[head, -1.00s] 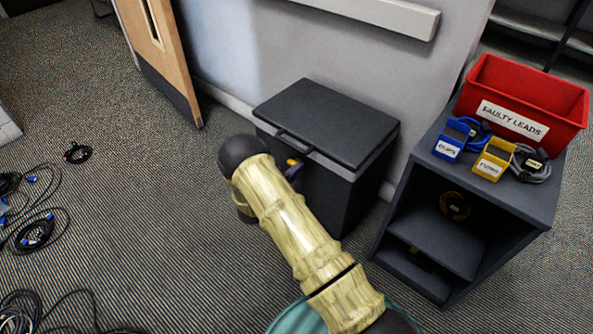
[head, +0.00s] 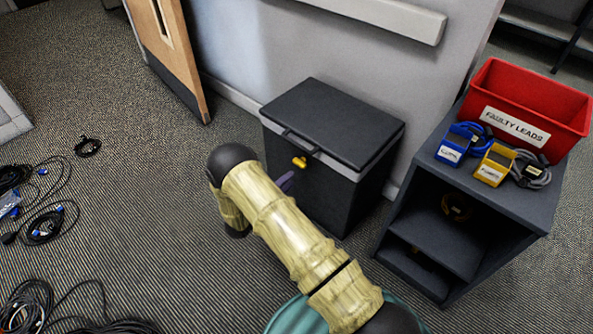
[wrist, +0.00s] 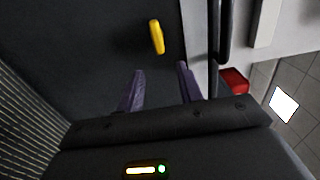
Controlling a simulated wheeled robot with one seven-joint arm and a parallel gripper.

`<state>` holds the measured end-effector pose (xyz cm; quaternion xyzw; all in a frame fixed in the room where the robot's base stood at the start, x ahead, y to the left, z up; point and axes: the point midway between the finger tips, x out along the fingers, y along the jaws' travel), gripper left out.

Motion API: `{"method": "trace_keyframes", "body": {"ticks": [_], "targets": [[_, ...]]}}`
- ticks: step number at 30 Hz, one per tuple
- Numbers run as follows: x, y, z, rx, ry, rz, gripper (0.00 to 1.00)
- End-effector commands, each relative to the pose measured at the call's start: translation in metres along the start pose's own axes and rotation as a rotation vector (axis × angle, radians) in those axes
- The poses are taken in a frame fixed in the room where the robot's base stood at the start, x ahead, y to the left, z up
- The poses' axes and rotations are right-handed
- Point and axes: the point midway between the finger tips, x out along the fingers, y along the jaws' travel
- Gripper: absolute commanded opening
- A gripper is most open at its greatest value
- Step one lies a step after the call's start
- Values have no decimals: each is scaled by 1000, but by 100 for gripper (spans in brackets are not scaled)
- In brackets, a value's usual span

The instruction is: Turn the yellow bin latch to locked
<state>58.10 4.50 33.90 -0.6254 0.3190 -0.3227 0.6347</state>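The yellow latch (head: 299,162) is on the front of the dark grey bin (head: 335,195), just below its lid. It is a small bar, lying about level and roughly along the lid edge. In the wrist view the latch (wrist: 156,37) lies ahead of my gripper (wrist: 161,86), beyond the fingertips and between their lines. The two purple fingers are apart with nothing between them. A purple finger also shows in the head view (head: 285,182), below and left of the latch; my arm hides the rest of the gripper. I see no contact with the latch.
A dark shelf unit (head: 408,200) stands right of the bin, bearing a red bin (head: 545,105) labelled "FAULTY LEADS" and blue and yellow holders with cables. Cables (head: 42,225) lie on the floor at left.

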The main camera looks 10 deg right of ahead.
Motion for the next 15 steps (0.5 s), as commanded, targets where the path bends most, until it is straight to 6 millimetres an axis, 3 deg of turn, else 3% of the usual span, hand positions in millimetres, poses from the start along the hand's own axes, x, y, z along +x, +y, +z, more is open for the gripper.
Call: {"method": "trace_keyframes", "body": {"ticks": [9, 15], "targets": [[-65, -2, 0, -1, -3, 1, 36], [-94, -1, 0, 0, -1, 0, 36]]}}
